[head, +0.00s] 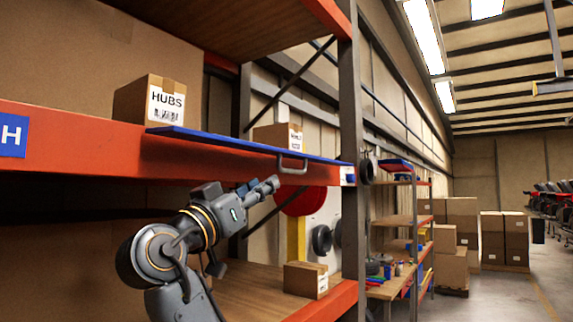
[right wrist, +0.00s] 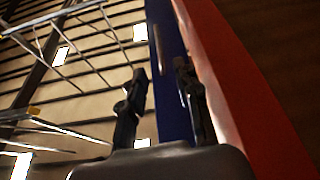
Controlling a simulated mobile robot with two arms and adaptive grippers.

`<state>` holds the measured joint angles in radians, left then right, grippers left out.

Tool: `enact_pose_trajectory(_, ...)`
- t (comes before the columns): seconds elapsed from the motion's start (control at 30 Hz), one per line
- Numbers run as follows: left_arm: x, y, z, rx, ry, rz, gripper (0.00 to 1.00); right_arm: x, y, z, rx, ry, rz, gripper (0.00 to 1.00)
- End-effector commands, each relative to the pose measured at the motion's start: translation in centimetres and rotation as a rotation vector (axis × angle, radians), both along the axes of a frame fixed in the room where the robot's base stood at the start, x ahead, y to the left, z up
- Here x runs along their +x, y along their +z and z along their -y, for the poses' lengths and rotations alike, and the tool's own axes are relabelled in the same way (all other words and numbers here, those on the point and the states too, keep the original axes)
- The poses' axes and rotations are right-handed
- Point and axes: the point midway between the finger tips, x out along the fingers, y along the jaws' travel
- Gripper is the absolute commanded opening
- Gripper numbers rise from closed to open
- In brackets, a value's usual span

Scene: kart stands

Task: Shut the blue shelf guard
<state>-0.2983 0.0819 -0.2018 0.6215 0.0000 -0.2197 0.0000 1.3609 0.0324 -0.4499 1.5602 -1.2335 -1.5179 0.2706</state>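The blue shelf guard (head: 240,143) is a long thin panel along the orange front beam of the shelf, lying nearly flat, with a grey handle (head: 291,166) hanging at its front edge. The guard also shows as a blue strip in the right wrist view (right wrist: 169,45). My right gripper (head: 268,187) is below the guard, a little left of and lower than the handle, apart from it in the head view. In the right wrist view its two fingers (right wrist: 163,88) stand apart, with part of the blue strip seen between them. My left gripper is not in view.
A HUBS box (head: 158,101) and a smaller box (head: 278,137) stand on the shelf behind the guard. The orange beam (head: 75,138) runs left. A box (head: 306,279) stands on the lower shelf. A grey upright (head: 352,230) closes the rack's right end; open floor lies beyond.

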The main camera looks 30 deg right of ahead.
Motion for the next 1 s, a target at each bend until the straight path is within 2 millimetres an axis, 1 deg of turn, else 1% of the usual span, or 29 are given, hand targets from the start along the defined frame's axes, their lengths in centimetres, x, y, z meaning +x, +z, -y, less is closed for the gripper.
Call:
enact_pose_trajectory(0.03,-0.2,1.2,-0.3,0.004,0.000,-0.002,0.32,0.4,1.0,1.2,0.001,-0.006,-0.002,0.32)
enact_pose_trajectory(0.2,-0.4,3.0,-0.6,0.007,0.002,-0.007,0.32,1.9,2.4,4.3,-0.001,-0.006,-0.004,0.32)
enact_pose_trajectory(0.3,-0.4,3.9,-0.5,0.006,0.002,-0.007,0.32,2.7,3.1,5.8,-0.001,-0.005,-0.004,0.32)
enact_pose_trajectory(0.43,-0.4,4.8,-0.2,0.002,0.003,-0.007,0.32,3.5,3.6,7.3,-0.002,-0.003,-0.005,0.32)
enact_pose_trajectory(0.63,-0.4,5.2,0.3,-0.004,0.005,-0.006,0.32,4.0,3.8,8.4,-0.001,-0.001,-0.004,0.32)
enact_pose_trajectory(0.9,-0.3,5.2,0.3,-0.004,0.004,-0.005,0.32,4.0,3.8,8.5,0.000,0.000,-0.003,0.32)
enact_pose_trajectory(0.93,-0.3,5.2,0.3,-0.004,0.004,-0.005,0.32,4.0,3.8,8.5,0.000,0.000,-0.003,0.28)
enact_pose_trajectory(0.97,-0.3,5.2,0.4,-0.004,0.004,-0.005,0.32,4.0,3.8,8.5,0.000,0.000,-0.003,0.22)
enact_pose_trajectory(1.0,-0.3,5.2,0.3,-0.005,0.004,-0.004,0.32,4.0,3.8,8.5,0.000,0.000,-0.003,0.13)
